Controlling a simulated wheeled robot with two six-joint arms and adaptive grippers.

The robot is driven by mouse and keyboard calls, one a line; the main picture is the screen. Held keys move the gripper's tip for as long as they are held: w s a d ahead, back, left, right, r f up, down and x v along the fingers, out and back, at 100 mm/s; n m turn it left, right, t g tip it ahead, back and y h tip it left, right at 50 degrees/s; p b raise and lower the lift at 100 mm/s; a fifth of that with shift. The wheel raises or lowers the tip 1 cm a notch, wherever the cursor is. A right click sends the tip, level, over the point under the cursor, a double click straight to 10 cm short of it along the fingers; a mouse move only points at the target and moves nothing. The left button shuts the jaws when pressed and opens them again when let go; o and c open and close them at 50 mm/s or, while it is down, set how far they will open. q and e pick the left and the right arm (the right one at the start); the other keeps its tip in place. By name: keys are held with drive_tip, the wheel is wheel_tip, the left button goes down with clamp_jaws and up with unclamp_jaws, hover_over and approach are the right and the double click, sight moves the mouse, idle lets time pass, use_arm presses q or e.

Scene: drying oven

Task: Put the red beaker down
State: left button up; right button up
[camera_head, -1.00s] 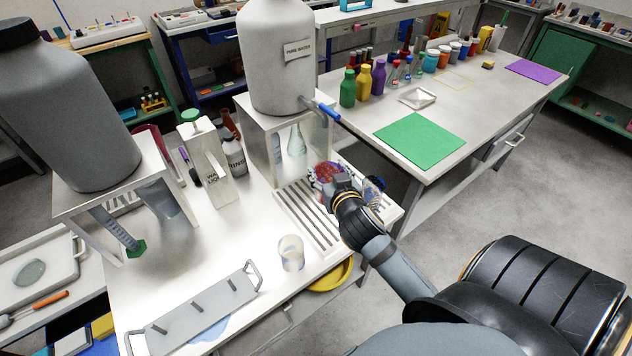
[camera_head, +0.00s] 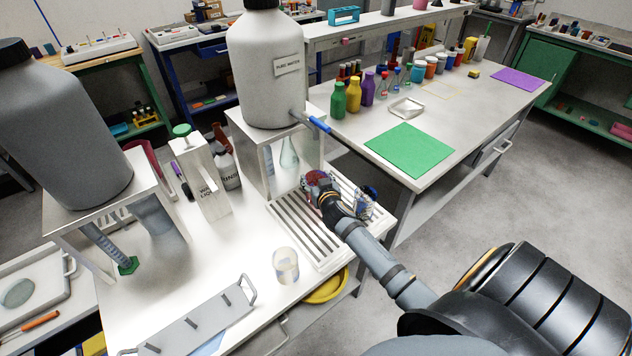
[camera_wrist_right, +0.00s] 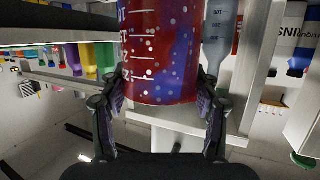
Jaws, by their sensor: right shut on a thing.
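The red beaker (camera_head: 316,181) is in my right gripper (camera_head: 324,191), over the slatted rack at the bench's right end. In the right wrist view the beaker (camera_wrist_right: 160,50) is clear with white graduation marks and red-and-blue speckled contents. The fingers of my right gripper (camera_wrist_right: 160,108) close on its two sides. The gripper hides part of the beaker in the head view, and I cannot tell if its base touches the slats. The slatted rack (camera_head: 298,224) lies below the pure water tank's stand. My left gripper is not in view.
The pure water tank (camera_head: 268,75) has a blue-handled tap (camera_head: 316,123) above the rack. A flask (camera_head: 289,154) stands under its stand. A clear beaker (camera_head: 286,265) stands in front of the rack.

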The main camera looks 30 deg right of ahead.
drive_tip(key=shift+f, duration=0.6)
drive_tip(key=shift+f, duration=0.15)
drive_tip(key=o, duration=1.1)
drive_tip(key=shift+r, duration=0.3)
drive_tip(key=v, duration=1.2)
drive_tip(key=shift+b, duration=0.3)
